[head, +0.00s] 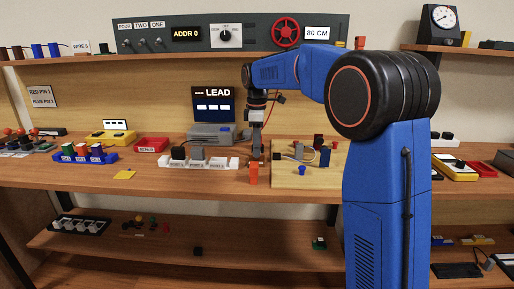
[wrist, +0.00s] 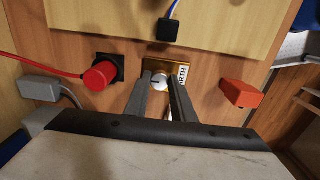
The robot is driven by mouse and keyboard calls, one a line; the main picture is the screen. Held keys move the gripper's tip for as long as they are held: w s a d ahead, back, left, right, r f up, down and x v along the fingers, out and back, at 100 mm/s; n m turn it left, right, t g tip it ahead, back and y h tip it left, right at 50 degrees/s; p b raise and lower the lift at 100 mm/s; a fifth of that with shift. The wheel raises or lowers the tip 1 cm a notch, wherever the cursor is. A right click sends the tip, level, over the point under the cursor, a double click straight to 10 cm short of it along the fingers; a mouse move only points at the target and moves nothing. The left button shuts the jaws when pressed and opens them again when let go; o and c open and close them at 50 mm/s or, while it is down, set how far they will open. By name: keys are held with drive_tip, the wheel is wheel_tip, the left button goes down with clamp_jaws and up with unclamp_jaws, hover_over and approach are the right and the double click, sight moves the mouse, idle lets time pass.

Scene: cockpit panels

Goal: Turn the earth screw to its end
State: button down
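The earth screw (wrist: 159,82) shows in the wrist view as a small pale round head with a dark slot. It sits on a brass-coloured plate (wrist: 167,62) beside a white label on which "RTH" can be read. My gripper (wrist: 161,80) has one dark finger on each side of the screw head. The fingers are very close to the head, but I cannot tell whether they touch it. In the head view my gripper (head: 257,155) points down at the workbench, left of the light wooden board, and the screw is hidden.
In the wrist view a red cap on a black base (wrist: 100,75) is left of the fingers, with a red cable. An orange block (wrist: 242,93) is to the right. A black block (wrist: 170,32) with a blue wire lies on the wooden board (wrist: 110,20).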

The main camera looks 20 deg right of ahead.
drive_tip(key=shift+m, duration=0.3)
drive_tip(key=m, duration=1.2)
drive_tip(key=shift+a+m, duration=0.1)
drive_tip(key=shift+m, duration=0.2)
drive_tip(key=m, duration=0.4)
drive_tip(key=shift+m, duration=2.3)
drive_tip(key=c, duration=1.5)
unclamp_jaws()
